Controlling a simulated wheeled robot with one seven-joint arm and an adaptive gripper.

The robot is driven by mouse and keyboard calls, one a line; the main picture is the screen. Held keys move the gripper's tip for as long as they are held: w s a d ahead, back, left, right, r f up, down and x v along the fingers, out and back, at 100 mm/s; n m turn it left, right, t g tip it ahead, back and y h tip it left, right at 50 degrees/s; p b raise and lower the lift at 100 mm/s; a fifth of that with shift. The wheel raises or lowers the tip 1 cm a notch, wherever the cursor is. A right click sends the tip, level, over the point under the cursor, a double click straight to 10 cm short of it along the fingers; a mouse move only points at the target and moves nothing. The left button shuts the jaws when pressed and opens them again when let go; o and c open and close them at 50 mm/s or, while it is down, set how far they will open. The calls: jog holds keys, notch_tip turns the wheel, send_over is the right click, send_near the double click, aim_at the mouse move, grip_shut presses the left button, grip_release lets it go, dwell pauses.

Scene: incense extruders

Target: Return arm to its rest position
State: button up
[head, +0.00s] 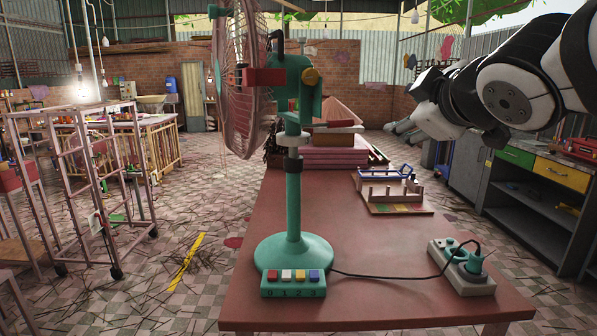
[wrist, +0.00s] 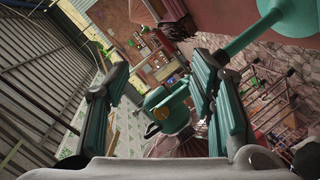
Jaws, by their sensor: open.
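My arm (head: 520,85) is raised over the right side of the table in the head view, folded at the upper right. My gripper (wrist: 161,70) shows in the wrist view with its two teal-and-dark fingers wide apart and nothing between them in its grasp. The gripper's fingers are not clear in the head view. The teal standing fan (head: 293,190) is upright on the table, left of my arm and apart from it. Its motor housing (wrist: 170,105) appears beyond the fingers in the wrist view.
The red table (head: 370,260) holds a power strip (head: 461,267) with a plug and cable, a small wooden rack (head: 390,190) and stacked boxes (head: 325,150). Cabinets (head: 545,190) stand at right. Metal frames (head: 110,190) stand at left. The table's middle is clear.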

jog(key=s+f+m+g+p, duration=0.2)
jog(key=s+f+m+g, duration=0.3)
jog(key=s, duration=0.9)
jog(key=s+f+m+g+p, duration=0.2)
jog(key=s+f+m+g, duration=0.3)
jog(key=s+f, duration=0.7)
jog(key=s+m, duration=0.1)
jog(key=s, duration=0.2)
jog(key=shift+d+f+g, duration=0.2)
jog(key=shift+d+g, duration=0.15)
jog(key=shift+g, duration=0.05)
